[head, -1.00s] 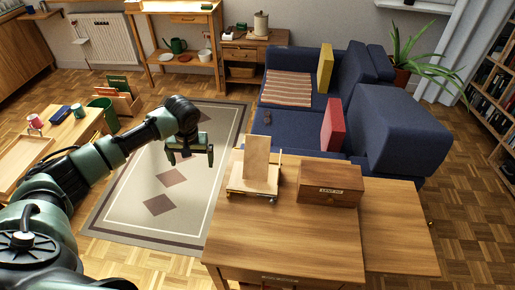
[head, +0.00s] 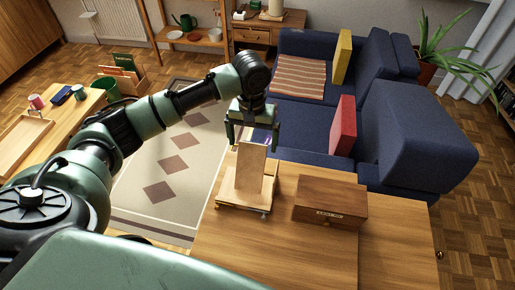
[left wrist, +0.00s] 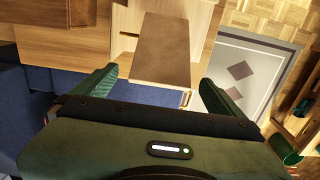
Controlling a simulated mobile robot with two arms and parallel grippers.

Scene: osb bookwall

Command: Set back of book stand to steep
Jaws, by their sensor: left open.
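The wooden book stand (head: 241,190) is on the desk, its back panel (head: 250,166) leaning up from the base. In the left wrist view the back panel (left wrist: 175,48) shows as a brown board over the lighter base, beyond my fingers. My left gripper (head: 252,147) is open and empty, just behind and above the top of the back panel, fingers pointing down. In the left wrist view the open fingers of the left gripper (left wrist: 162,90) stand wide on either side, apart from the board. How the back is propped is hidden. My right gripper is not in view.
A wooden box (head: 329,203) with a label stands to the right of the stand on the desk (head: 280,250). The blue sofa (head: 310,125) with a red cushion (head: 343,126) is behind the desk. The desk front is clear.

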